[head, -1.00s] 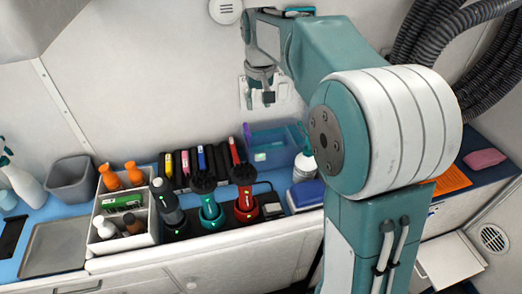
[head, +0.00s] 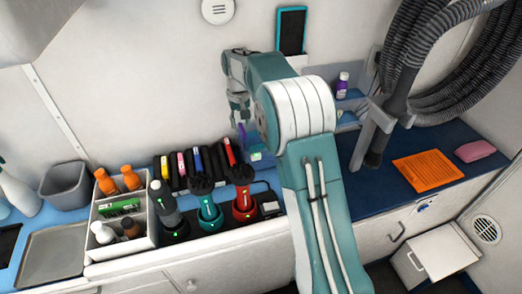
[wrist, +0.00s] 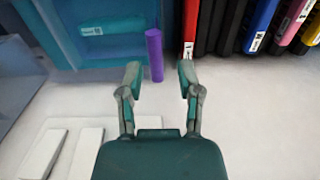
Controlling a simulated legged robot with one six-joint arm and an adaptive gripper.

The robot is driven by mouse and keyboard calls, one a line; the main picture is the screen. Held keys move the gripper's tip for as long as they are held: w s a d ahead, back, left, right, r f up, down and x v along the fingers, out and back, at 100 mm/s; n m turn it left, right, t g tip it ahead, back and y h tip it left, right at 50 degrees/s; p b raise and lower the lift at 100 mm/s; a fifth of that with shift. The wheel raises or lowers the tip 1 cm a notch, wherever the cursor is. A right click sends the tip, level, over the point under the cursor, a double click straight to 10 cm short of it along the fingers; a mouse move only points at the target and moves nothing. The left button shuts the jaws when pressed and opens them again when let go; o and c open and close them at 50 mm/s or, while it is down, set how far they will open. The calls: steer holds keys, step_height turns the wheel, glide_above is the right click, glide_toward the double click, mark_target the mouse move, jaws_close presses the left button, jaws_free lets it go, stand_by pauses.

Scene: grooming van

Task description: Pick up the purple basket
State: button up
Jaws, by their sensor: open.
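In the head view my arm hides most of the basket, leaving a thin violet strip (head: 242,137). My gripper (wrist: 160,80) is open and empty, its two fingers apart with the purple bar just beyond the gap. In the head view my gripper (head: 240,108) is above the basket near the wall.
Colored clipper cases (head: 195,165) stand left of the basket. Two clippers, teal (head: 210,212) and red (head: 243,203), stand in front. A white caddy (head: 125,225) with bottles is further left. Hoses (head: 410,65) hang at right.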

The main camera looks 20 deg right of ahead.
mark_target(242, 130)
steer(key=f, duration=0.6)
steer(key=shift+s+d, duration=0.1)
steer(key=shift+d, duration=0.1)
steer(key=shift+r, duration=0.1)
jaws_close()
